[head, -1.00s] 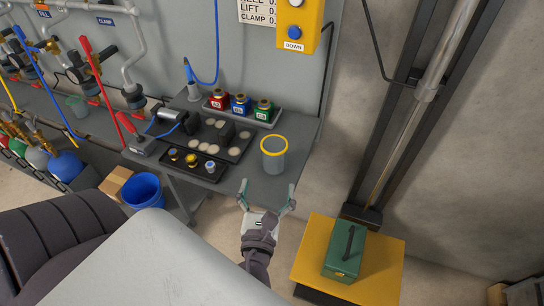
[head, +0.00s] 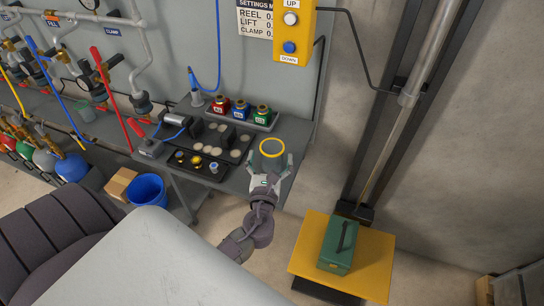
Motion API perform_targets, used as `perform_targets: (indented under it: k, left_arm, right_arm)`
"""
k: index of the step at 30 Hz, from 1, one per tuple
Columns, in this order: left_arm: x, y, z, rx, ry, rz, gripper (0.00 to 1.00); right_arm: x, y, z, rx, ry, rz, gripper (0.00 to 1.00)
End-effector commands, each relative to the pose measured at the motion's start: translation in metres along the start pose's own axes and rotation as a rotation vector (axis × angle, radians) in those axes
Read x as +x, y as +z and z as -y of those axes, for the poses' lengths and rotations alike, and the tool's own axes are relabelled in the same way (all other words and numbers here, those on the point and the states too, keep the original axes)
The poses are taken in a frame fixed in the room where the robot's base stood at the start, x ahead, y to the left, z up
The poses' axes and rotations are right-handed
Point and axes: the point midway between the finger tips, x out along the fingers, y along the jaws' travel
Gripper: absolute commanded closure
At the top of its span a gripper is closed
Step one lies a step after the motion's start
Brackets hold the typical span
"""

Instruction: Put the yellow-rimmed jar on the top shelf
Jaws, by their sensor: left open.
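The yellow-rimmed jar (head: 271,147) is grey and stands upright near the right end of the grey bench (head: 296,131). My left gripper (head: 269,162) is open, with one finger at each side of the jar's near part. I cannot tell whether the fingers touch it. The gripper hides the jar's lower part. I cannot make out a top shelf in this view. My right gripper is not in view.
Behind the jar, a tray holds red (head: 218,106), blue (head: 240,110) and green (head: 262,114) bottles. A dark tray (head: 197,165) with small knobs lies to the left. A green box (head: 338,246) sits on a yellow platform (head: 374,262). A blue bucket (head: 147,189) stands below.

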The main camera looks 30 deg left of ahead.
Motion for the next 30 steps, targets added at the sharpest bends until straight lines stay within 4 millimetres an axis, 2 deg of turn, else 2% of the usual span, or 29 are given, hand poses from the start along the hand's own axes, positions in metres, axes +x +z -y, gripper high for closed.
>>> perform_targets:
  k: [3, 6, 14, 27, 30]
  left_arm:
    - [0.019, 0.001, 0.000, 0.001, -0.001, 0.002, 0.05]
    - [0.027, 0.000, 0.000, 0.000, -0.001, 0.000, 0.05]
    - [0.030, -0.001, 0.000, 0.000, -0.001, -0.001, 0.05]
    - [0.029, -0.001, 0.000, 0.000, -0.001, 0.000, 0.76]
    - [0.029, -0.001, 0.000, 0.000, -0.001, 0.000, 0.76]
  right_arm:
    - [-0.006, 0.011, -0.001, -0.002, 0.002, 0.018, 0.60]
    - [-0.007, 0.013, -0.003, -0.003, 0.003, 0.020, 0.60]
    - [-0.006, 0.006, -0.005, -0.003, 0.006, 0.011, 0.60]
    - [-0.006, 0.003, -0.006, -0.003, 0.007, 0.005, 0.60]
    - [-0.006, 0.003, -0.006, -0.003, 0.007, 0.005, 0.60]
